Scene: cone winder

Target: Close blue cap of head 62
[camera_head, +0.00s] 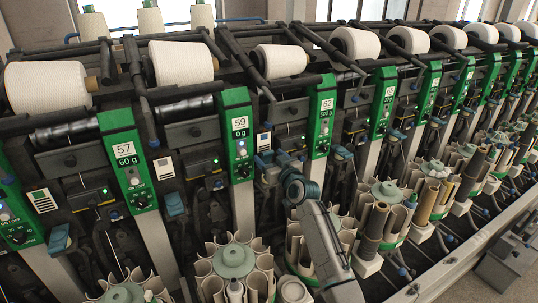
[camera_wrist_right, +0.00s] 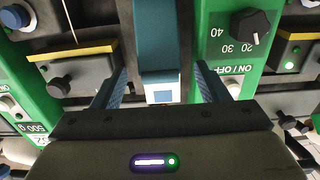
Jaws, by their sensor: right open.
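The green panel of head 62 (camera_head: 321,115) stands right of my right gripper (camera_head: 268,168) in the head view. My right gripper is in front of the machine, between panels 59 and 62. In the right wrist view the jaws (camera_wrist_right: 160,72) are open, one finger on each side of a blue-teal cap (camera_wrist_right: 158,40) with a white end piece (camera_wrist_right: 162,94). I see a gap beside the cap; contact is not clear. Which head this cap belongs to is not certain from the view. Another blue cap (camera_head: 341,153) shows right of panel 62. My left gripper is not in view.
Panel 59 (camera_head: 239,140) stands just left of the gripper. In the wrist view a green panel with a black dial (camera_wrist_right: 250,25) is close to one finger. Bobbin magazines (camera_head: 233,262) stand below. White yarn cones (camera_head: 280,60) lie along the top.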

